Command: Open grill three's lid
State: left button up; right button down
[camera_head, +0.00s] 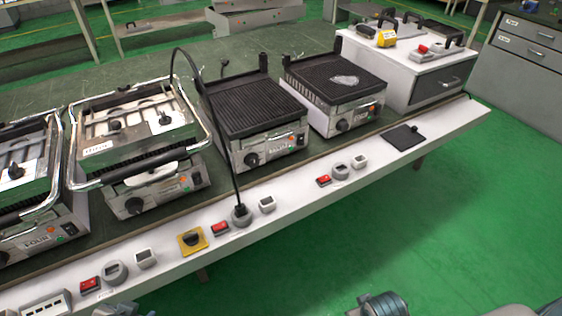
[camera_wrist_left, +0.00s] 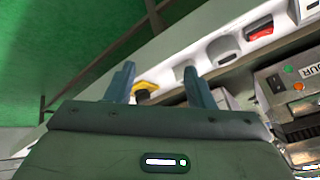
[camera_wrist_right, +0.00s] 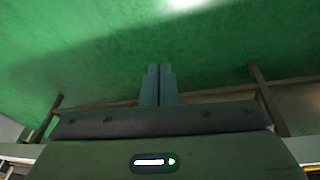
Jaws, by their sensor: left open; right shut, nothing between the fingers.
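Two grills with lids down stand at the left in the head view. The second from the left (camera_head: 150,185) has a steel lid (camera_head: 100,128) with a tubular handle (camera_head: 205,118) looping around it. I cannot read its label clearly. The leftmost grill (camera_head: 30,240) is cut off by the picture edge. A grill front whose label ends in "OUR" shows in the left wrist view (camera_wrist_left: 285,82). My left gripper (camera_wrist_left: 158,85) is open and empty, low in front of the bench. My right gripper (camera_wrist_right: 159,85) is shut and empty over the green floor. Both are apart from the grills.
Two grills with bare ribbed plates (camera_head: 255,105) (camera_head: 335,78) stand farther right. A black cable (camera_head: 208,125) arches up from a bench socket. Red switches (camera_head: 220,227), a yellow knob switch (camera_head: 192,240) and a black pad (camera_head: 404,138) line the white front ledge.

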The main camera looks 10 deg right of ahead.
pick_arm(q)
jog(key=w+d+r+m+t+h, duration=0.1)
jog(key=w+r+m+t, duration=0.25)
jog(key=w+r, duration=0.25)
jog(key=w+d+r+m+t, duration=0.2)
jog(key=w+r+m, duration=0.2)
jog(key=w+r, duration=0.2)
jog(key=m+t+h, duration=0.1)
jog(key=m+t, duration=0.2)
jog(key=m, duration=0.2)
send_near(143, 164)
jog(key=w+f, duration=0.2)
jog(key=a+x, duration=0.1)
jog(key=x, duration=0.9)
jog(key=shift+r, duration=0.15)
pick_arm(e)
jog(key=s+f, duration=0.3)
jog(key=f, duration=0.8)
jog(key=s+d+f+g, duration=0.1)
jog(key=s+f, duration=0.1)
jog(key=f, duration=0.9)
jog(key=shift+s+d+f, duration=0.25)
jog(key=shift+s+d, duration=0.05)
jog(key=shift+s, duration=0.1)
pick_arm(q)
grip_shut()
pick_arm(e)
jog(key=shift+r, duration=0.1)
